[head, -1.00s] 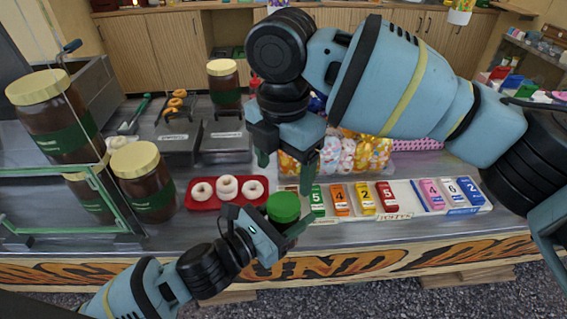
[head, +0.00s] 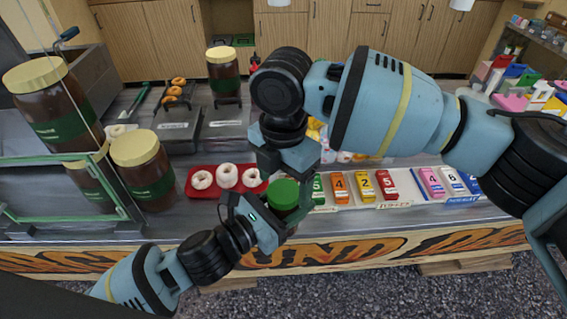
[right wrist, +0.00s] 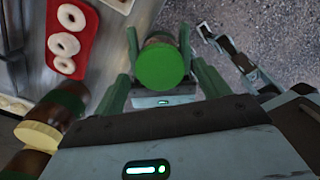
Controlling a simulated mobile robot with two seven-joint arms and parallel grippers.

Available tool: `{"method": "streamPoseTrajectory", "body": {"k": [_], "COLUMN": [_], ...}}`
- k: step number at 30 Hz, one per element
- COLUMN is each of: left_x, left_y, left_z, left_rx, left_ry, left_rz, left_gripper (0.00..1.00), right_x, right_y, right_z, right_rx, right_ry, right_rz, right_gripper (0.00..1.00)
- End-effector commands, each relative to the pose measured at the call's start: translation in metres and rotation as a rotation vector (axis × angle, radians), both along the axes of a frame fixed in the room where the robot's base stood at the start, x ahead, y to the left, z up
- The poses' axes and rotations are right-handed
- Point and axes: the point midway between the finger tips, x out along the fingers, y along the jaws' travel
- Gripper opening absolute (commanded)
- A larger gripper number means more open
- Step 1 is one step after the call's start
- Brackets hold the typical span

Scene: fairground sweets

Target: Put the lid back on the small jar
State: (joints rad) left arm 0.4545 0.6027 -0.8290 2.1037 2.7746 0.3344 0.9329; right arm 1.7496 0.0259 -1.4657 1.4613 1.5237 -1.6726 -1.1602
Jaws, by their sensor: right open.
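The small jar (right wrist: 160,38) has a dark brown body and shows just past its round green lid in the right wrist view. The green lid (head: 283,192) sits over the jar's mouth and also shows in the right wrist view (right wrist: 162,66); I cannot tell how tightly it is seated. My left gripper (head: 283,216) is shut around the jar's body and holds it upright before the counter. My right gripper (head: 287,185) is open just above the lid, its fingers spread to either side with gaps in the right wrist view (right wrist: 162,82). The head view partly hides its fingertips.
A red tray (head: 226,190) of white ring doughnuts lies left of the jar. Large brown jars with cream lids (head: 143,170) stand farther left. Coloured number blocks (head: 388,188) line the counter at right. The counter's front edge (head: 340,250) runs below.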

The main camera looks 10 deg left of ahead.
Motion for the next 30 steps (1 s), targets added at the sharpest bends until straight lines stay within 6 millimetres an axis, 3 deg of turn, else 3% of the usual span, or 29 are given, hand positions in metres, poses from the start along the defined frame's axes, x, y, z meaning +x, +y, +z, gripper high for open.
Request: {"method": "streamPoseTrajectory", "body": {"k": [6,15,25,30], "left_x": [0.0001,0.0001,0.0001,0.0001], "left_y": [-0.0002,-0.0002,-0.0002,-0.0002], "left_z": [0.002,0.0019,0.0019,0.0018], "left_rx": [-0.002,-0.002,-0.002,-0.002], "left_ry": [-0.004,-0.004,-0.004,-0.004], "left_rz": [-0.001,-0.001,-0.001,-0.001], "left_gripper": [0.0,0.0,0.0,0.0], "right_x": [0.0,0.0,0.0,-0.0002], "right_y": [-0.0002,-0.0002,0.0,0.0003], "right_z": [-0.0126,-0.0136,-0.0134,-0.0135], "right_rx": [0.0,0.0,0.0,0.002], "right_ry": [-0.001,-0.001,-0.001,-0.001], "right_rz": [0.0,0.0,0.0,-0.035], "right_gripper": [0.75,0.74,0.3,0.29]}}
